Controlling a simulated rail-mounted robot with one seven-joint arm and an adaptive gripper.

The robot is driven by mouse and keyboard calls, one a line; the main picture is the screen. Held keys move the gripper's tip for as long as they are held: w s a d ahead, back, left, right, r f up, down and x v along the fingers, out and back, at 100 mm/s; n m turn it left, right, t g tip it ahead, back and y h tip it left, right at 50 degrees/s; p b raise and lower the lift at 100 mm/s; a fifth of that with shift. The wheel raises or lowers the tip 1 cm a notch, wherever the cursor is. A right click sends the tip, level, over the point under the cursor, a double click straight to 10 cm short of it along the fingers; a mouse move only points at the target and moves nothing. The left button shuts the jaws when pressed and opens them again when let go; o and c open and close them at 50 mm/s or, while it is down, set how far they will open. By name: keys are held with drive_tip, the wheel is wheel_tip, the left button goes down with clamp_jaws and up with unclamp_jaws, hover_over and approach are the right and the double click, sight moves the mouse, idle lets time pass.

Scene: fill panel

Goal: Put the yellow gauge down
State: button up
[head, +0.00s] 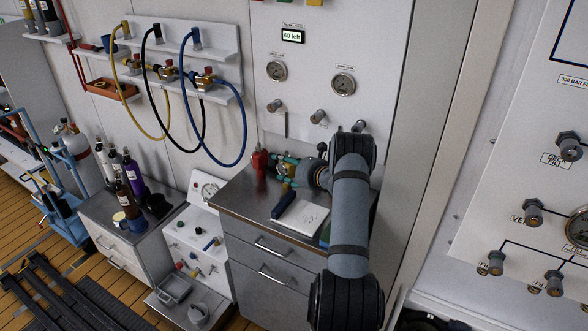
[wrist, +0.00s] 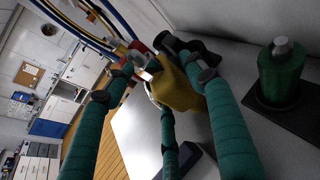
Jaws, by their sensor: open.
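The yellow gauge (wrist: 182,90) is in the wrist view, between and beyond the teal fingers of my gripper (wrist: 165,80). A pale, shiny round part shows at its left side; its dial cannot be read. In the head view my gripper (head: 284,170) is over the back of the steel-topped counter (head: 232,191), with its fingers pointing left. My fingers are open around the gauge. I cannot tell whether they touch it, or whether the gauge rests fully on the counter. The gauge is mostly hidden by the fingers in the head view.
A red object (head: 259,163) stands just left of my gripper. A dark blue tool (head: 283,205) and a white sheet (head: 305,214) lie in front. A green object with a silver end (wrist: 280,72) is close on the right in the wrist view. Hoses (head: 241,138) hang behind.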

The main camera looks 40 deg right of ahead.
sight(284, 155)
drive_tip(key=b+v, duration=0.2)
drive_tip(key=v, duration=0.9)
drive_tip(key=shift+s+b, duration=0.3)
drive_tip(key=shift+b, duration=0.05)
drive_tip(key=shift+w, duration=0.1)
drive_tip(key=p+x, duration=0.3)
drive_tip(key=x, duration=0.8)
drive_tip(key=shift+w+r, duration=0.1)
drive_tip(key=shift+w, duration=0.05)
drive_tip(key=shift+w+d, duration=0.1)
drive_tip(key=shift+w, duration=0.3)
drive_tip(key=shift+s+r+b, duration=0.1)
drive_tip(key=shift+r+b, duration=0.5)
drive_tip(key=shift+r, duration=1.15)
drive_tip(key=shift+r, duration=0.15)
